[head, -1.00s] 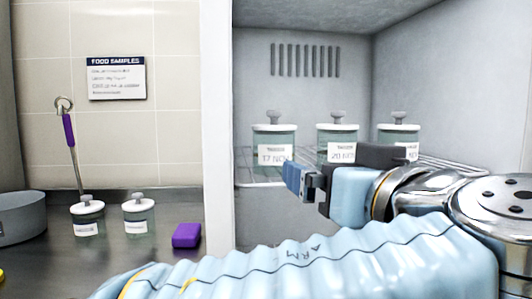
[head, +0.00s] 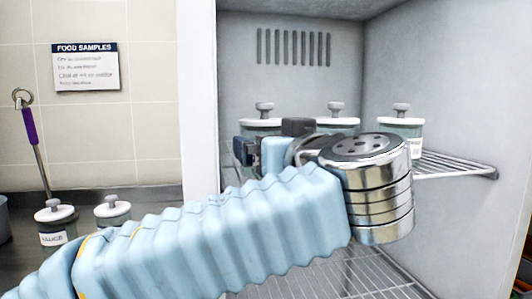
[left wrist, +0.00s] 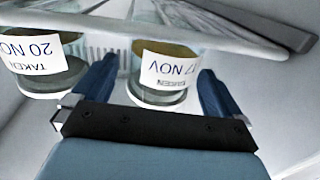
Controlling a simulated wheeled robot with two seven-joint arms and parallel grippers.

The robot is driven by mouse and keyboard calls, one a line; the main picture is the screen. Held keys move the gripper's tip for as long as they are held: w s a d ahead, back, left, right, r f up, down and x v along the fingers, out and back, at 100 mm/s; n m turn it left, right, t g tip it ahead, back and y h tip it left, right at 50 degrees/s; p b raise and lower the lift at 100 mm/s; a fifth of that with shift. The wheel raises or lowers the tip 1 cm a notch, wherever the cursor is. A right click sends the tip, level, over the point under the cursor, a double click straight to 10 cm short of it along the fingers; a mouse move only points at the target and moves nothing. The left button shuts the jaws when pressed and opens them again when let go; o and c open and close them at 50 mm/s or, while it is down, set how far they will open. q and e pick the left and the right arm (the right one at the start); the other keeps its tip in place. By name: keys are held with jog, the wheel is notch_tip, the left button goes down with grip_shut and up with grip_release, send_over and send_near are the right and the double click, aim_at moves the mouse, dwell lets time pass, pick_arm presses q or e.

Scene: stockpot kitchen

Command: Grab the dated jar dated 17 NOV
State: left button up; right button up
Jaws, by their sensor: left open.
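The jar dated 17 NOV is the leftmost of three white-lidded jars on the fridge's wire shelf. In the head view its lid (head: 262,122) shows, and my left gripper (head: 246,152) hides its label. In the left wrist view, which is upside down, the 17 NOV jar (left wrist: 168,68) appears between and beyond the two open fingers of my left gripper (left wrist: 158,68). I cannot tell whether the fingers touch it. The 20 NOV jar (left wrist: 40,60) stands beside it, outside the fingers. My right gripper is not in view.
The middle jar (head: 338,123) and right jar (head: 400,128) stand on the wire shelf (head: 455,166). A lower rack (head: 365,275) lies beneath. The fridge's left wall edge (head: 196,100) is close to my arm. Two jars (head: 55,222) (head: 113,211) stand on the counter outside.

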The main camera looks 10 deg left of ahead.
pick_arm(q)
jog(key=x, duration=0.4)
jog(key=shift+a+r+p, duration=0.1)
jog(key=shift+a+p, duration=0.1)
jog(key=shift+p, duration=0.1)
jog(key=c, duration=1.1)
jog(key=shift+r, duration=0.1)
